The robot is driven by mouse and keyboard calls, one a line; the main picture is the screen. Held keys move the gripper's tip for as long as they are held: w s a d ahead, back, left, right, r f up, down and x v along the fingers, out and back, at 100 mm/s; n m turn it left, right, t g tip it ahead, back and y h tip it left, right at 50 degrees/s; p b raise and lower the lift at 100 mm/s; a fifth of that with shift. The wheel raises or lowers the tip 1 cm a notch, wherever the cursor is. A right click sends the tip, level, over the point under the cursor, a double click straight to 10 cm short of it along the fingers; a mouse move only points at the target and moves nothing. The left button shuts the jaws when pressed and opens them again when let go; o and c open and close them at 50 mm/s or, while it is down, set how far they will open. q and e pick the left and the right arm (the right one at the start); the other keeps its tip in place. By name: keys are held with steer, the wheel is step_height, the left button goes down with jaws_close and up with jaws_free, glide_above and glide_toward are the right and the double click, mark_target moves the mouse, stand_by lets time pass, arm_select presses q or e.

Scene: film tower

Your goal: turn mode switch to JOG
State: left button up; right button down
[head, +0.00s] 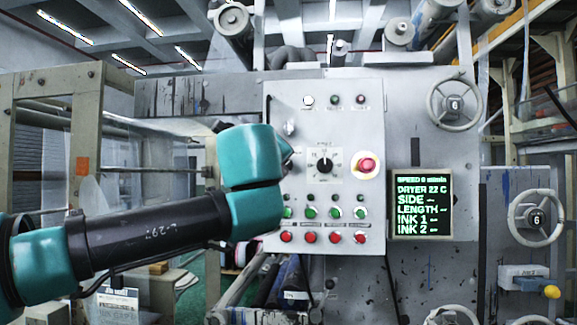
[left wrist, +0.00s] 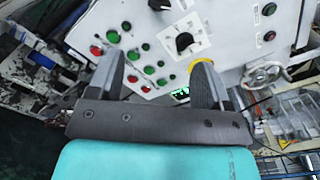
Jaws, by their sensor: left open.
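A black rotary switch (head: 324,164) sits on a pale square plate on the grey control panel (head: 350,110). Its markings are too small to read, and so is its exact pointer position. It also shows in the left wrist view (left wrist: 184,42), beyond and between my open fingers. My left gripper (left wrist: 160,75) is open and empty, apart from the switch. In the head view my teal left wrist stands to the left of the switch and hides the fingers. My right gripper is in neither view.
A red mushroom button (head: 367,165) on a yellow ring is just right of the switch. Green buttons (head: 310,213) and red buttons (head: 310,237) form rows below. Up-left is a small lever (head: 290,128). A green-text display (head: 422,203) and handwheels (head: 454,104) stand to the right.

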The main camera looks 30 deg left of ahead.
mark_target(286, 165)
arm_select(q)
steer(key=x, duration=1.7)
steer(key=shift+w, duration=0.2)
steer(key=c, duration=0.9)
